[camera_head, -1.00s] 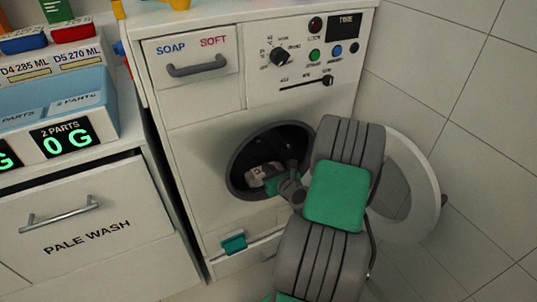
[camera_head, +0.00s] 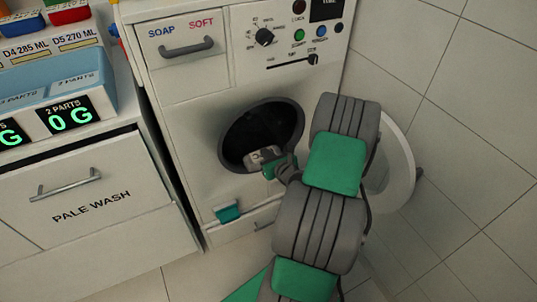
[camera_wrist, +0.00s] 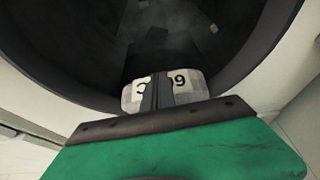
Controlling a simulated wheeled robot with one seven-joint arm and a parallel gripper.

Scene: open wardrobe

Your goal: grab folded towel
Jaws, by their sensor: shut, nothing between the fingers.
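In the wrist view, my gripper (camera_wrist: 160,48) points into the dark drum (camera_wrist: 75,40). Its fingers are shut with nothing between them.
The machine's round door (camera_head: 398,165) stands open to the right, behind my arm. A cabinet marked PALE WASH (camera_head: 85,205) stands to the left. A tiled wall (camera_head: 465,130) is on the right.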

